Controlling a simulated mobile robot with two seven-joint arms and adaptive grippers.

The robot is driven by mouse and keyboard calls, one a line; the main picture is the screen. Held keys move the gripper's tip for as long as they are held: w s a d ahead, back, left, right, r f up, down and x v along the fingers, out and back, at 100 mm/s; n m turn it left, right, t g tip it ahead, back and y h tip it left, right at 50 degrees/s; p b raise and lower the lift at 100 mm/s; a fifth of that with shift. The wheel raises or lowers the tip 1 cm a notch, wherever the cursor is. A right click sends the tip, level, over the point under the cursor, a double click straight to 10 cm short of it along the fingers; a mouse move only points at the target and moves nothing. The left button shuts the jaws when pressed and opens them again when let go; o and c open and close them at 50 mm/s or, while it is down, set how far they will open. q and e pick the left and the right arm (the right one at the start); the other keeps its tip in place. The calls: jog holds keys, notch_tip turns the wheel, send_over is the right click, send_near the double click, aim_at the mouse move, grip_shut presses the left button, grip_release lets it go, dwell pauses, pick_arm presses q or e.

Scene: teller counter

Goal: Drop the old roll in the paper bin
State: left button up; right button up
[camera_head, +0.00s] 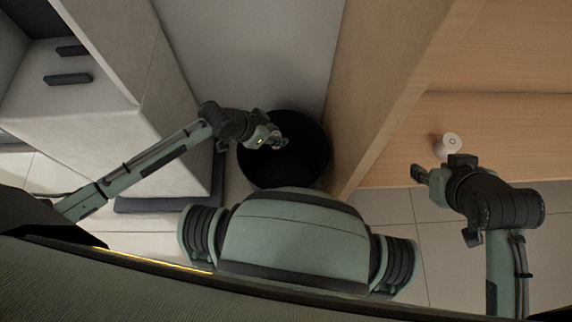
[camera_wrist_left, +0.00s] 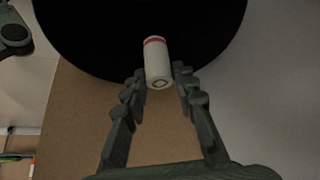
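The old roll (camera_wrist_left: 157,58) is a small white cylinder with a red band near its far end. In the left wrist view it sits between the fingertips of my left gripper (camera_wrist_left: 158,80), which appear closed against its sides. The paper bin (camera_wrist_left: 85,40) is round and black, and lies behind the roll in that view. In the head view my left gripper (camera_head: 275,141) is over the bin (camera_head: 310,165), and the roll is barely visible. My right gripper (camera_head: 420,174) is at the right, below the counter roll; its finger gap is unclear.
Another white roll (camera_head: 448,145) stands on the wooden counter (camera_head: 395,165), near my right gripper and apart from it. A wooden panel (camera_head: 365,80) rises right of the bin. A grey cabinet (camera_head: 150,125) stands to the left. Tiled floor shows below.

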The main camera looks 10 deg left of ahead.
pick_arm(q)
jog(key=o, duration=0.3)
jog(key=shift+o, duration=0.2)
jog(key=v, duration=1.2)
